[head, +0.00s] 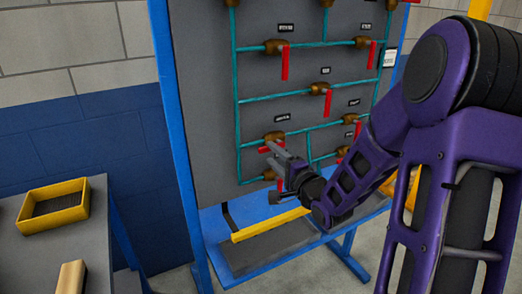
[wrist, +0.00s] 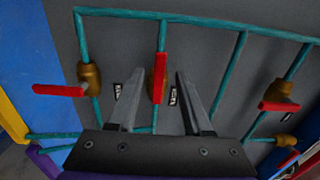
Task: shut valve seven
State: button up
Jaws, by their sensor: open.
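The grey panel (head: 210,100) carries several brass valves with red lever handles on teal pipes. Their small labels are too small to read, so I cannot tell which is valve seven. My gripper (head: 272,154) is open at the lower-left valve (head: 274,137), close to its red handle. In the wrist view, a red handle (wrist: 158,86) shows between the two spread fingers of my gripper (wrist: 160,72), in line with its pipe. I cannot tell whether either finger touches it. My gripper partly hides the lowest-left valve (head: 269,175) in the head view.
Other handles stand close around: upper left (head: 285,64), middle (head: 327,104) and upper right (head: 372,54). A yellow bar (head: 265,226) runs along the blue bench below the panel. A grey table (head: 30,260) with a yellow tray (head: 84,204) is at left.

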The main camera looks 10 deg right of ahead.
aim_at(265, 148)
jog(key=b+x, duration=0.1)
jog(key=x, duration=0.6)
jog(key=shift+w+f, duration=0.1)
jog(key=shift+w, duration=0.1)
grip_shut()
dwell(1.1)
